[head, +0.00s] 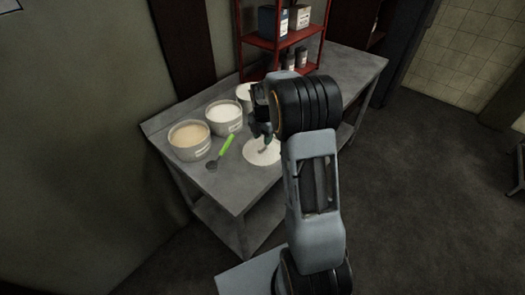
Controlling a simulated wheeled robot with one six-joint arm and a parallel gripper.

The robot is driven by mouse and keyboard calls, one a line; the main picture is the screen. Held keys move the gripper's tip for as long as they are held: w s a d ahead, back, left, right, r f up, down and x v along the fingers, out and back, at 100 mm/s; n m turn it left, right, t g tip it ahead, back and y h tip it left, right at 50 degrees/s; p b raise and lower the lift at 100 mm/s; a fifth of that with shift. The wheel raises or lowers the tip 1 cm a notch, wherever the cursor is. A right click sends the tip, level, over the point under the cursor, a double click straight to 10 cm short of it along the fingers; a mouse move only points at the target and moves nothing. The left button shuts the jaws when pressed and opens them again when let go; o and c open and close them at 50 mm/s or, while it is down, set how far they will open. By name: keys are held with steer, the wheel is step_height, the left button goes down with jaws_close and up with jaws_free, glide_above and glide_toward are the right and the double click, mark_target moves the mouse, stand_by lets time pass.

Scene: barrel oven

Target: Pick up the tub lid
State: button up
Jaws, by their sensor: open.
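The tub lid (259,156) is a pale, round, flat disc lying on the grey metal table, near its front edge. A small raised handle or shadow shows on its top. My gripper (262,132) is open and hangs just above the lid's far side, with its fingers pointing down. I cannot tell whether the fingers touch the lid. My arm hides the lid's right edge.
On the table (232,190), a tub with tan contents (189,146), a tub with white contents (224,122) and a third, partly hidden tub (243,91) stand left of and behind the lid. A green-handled scoop (227,146) lies nearby. A red shelf (262,42) with containers stands behind.

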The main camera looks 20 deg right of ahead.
mark_target(263, 147)
steer(key=shift+a+f+p, duration=0.1)
steer(key=shift+f+p, duration=0.25)
steer(key=shift+f, duration=2.2)
steer(key=shift+c, duration=0.4)
jaws_close()
